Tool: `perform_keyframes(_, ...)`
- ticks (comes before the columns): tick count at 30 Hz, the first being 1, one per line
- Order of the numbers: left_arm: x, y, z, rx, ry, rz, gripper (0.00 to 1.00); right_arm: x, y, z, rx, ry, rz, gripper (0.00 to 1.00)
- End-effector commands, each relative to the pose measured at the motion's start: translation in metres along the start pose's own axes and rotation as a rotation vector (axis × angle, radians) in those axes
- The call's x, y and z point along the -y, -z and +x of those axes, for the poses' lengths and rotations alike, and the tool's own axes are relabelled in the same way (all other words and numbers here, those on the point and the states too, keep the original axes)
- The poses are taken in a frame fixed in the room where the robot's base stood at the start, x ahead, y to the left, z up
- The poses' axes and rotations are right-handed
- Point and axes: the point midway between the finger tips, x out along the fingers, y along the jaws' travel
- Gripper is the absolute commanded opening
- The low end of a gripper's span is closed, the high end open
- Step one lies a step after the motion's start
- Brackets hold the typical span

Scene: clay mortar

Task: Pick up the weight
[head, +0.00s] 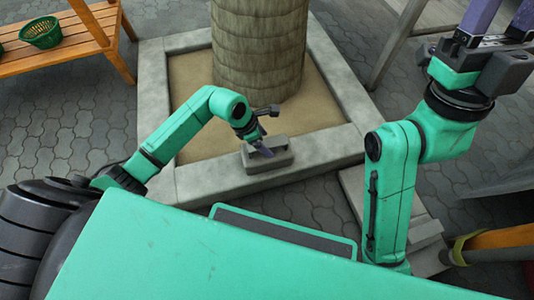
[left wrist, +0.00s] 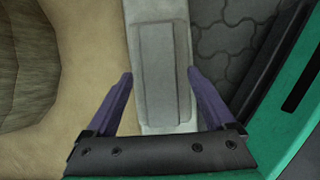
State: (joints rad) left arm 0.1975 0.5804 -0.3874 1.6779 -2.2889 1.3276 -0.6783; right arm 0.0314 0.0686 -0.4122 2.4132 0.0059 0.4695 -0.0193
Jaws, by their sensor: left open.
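The weight is a grey block with a raised bar (head: 281,158) and lies on the concrete border of the planter. In the left wrist view the weight (left wrist: 163,60) lies lengthwise between my spread purple fingers. My left gripper (head: 262,148) is open just above the weight; in the left wrist view the gripper (left wrist: 160,76) has a fingertip on either side of it, with gaps visible. Whether the fingertips reach down to its height I cannot tell. My right gripper (head: 504,14) is raised at the top right, open, pointing up, its fingertips cut off by the frame.
A palm trunk (head: 259,45) stands in sand inside the concrete border (head: 205,180), behind the weight. A wooden bench (head: 75,50) with a green basket (head: 41,33) is at the upper left. Grey paving (head: 75,120) is clear at left. Grey posts stand at right.

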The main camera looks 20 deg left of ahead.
Motion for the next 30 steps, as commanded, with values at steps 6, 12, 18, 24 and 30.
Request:
perform_keyframes(6, 0.0, 0.0006, 0.0013, 0.0, 0.0, 0.001, 0.88, 0.0, -0.0007, -0.0012, 0.002, 0.0, 0.0, 0.5)
perform_keyframes(12, -0.0001, 0.0021, 0.004, 0.0, 0.0, 0.0, 0.88, 0.0, -0.0012, -0.0029, 0.002, -0.001, 0.0, 0.5)
perform_keyframes(18, 0.0001, 0.0022, 0.0045, 0.0, 0.0, 0.0, 0.88, 0.0, -0.0013, -0.003, 0.003, -0.001, 0.0, 0.5)
perform_keyframes(24, 0.0001, 0.002, 0.0045, 0.0, 0.0, 0.0, 0.46, 0.0, -0.0014, -0.003, 0.003, -0.001, 0.0, 0.5)
perform_keyframes(30, 0.0002, 0.0019, 0.0044, 0.0, 0.001, 0.0, 0.0, 0.0001, -0.0015, -0.0031, 0.003, -0.001, 0.001, 0.5)
